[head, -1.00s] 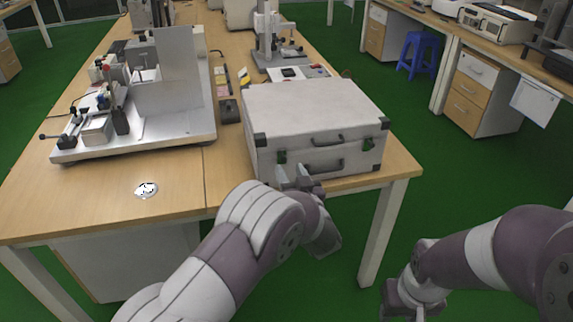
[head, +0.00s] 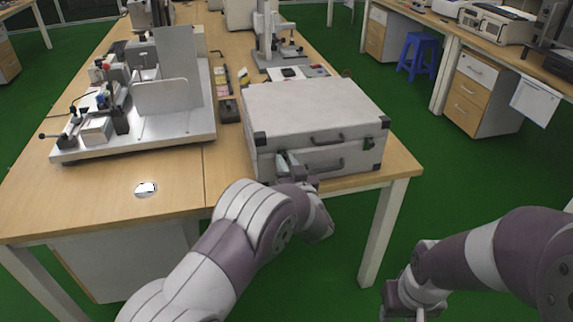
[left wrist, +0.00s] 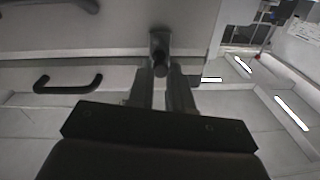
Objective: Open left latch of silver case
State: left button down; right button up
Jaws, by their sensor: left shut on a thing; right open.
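The silver case (head: 310,105) lies flat and closed on the wooden table near its front right corner. In the left wrist view, the left gripper's fingers (left wrist: 160,90) are shut on the small dark left latch (left wrist: 160,50). My right gripper (head: 405,310) is low at the right, off the table, cut by the lower edge.
A metal test rig (head: 140,100) stands on the left of the table (head: 100,205). A grey stand (head: 275,45) and small items lie behind the case. A white oval item (head: 145,189) is at the front left. The table front is otherwise clear.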

pick_arm(q)
jog(key=shift+s+d+f+n+t+y+b, duration=0.15)
jog(key=shift+f+t+y+b, duration=0.65)
jog(key=shift+b, duration=1.55)
jog(key=shift+s+a+f+n+t+y+b, duration=0.15)
jog(key=shift+f+t+b, duration=0.25)
jog(key=shift+t+b, duration=1.4)
jog(key=shift+s+d+f+t+y+b, duration=0.15)
jog(key=shift+f+t+y+b, duration=0.4)
jog(key=shift+b, duration=2.35)
jog(key=c, duration=1)
grip_release()
jog(key=shift+c, duration=0.2)
jog(key=p+v, duration=0.1)
jog(key=v, duration=1.1)
jog(key=shift+s+p, duration=0.3)
jog(key=shift+s, duration=0.05)
jog(key=shift+d+f, duration=0.1)
